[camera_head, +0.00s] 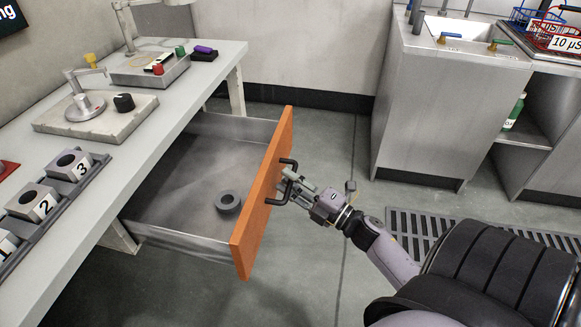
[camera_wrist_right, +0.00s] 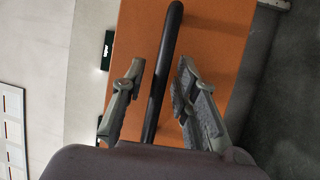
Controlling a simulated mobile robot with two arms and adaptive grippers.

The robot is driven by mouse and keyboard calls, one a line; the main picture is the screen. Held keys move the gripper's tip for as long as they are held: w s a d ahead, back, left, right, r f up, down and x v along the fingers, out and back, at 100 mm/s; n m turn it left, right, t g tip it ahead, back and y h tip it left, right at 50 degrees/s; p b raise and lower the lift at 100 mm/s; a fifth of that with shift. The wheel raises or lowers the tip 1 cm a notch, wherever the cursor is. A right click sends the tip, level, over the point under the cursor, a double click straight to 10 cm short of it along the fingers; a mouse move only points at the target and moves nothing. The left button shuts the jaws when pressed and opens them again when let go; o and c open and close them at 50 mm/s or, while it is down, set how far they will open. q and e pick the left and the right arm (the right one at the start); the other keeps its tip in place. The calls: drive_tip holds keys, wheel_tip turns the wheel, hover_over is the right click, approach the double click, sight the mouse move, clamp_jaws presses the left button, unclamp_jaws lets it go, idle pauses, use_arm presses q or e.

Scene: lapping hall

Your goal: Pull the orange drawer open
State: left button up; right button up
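The orange drawer (camera_head: 262,200) is pulled well out from under the grey workbench. Its grey metal inside shows, with a dark ring (camera_head: 228,202) lying on its floor. A black bar handle (camera_head: 284,184) is on its orange front. My right gripper (camera_head: 287,182) is at the handle. In the right wrist view the black handle (camera_wrist_right: 162,75) passes between the two fingers of my right gripper (camera_wrist_right: 158,82), with visible gaps on both sides, so the fingers are apart and not closed on it. The orange front (camera_wrist_right: 215,45) is behind. My left gripper is not in view.
The workbench (camera_head: 190,105) carries numbered blocks (camera_head: 42,203), a stone plate (camera_head: 95,115) and a metal tray (camera_head: 150,70). A sink cabinet (camera_head: 425,95) stands at the back right. A floor grate (camera_head: 420,222) lies right of my arm. Floor beyond the drawer front is clear.

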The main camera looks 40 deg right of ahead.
idle(0.3)
drive_tip(key=v, duration=1.2)
drive_tip(key=shift+r, duration=0.1)
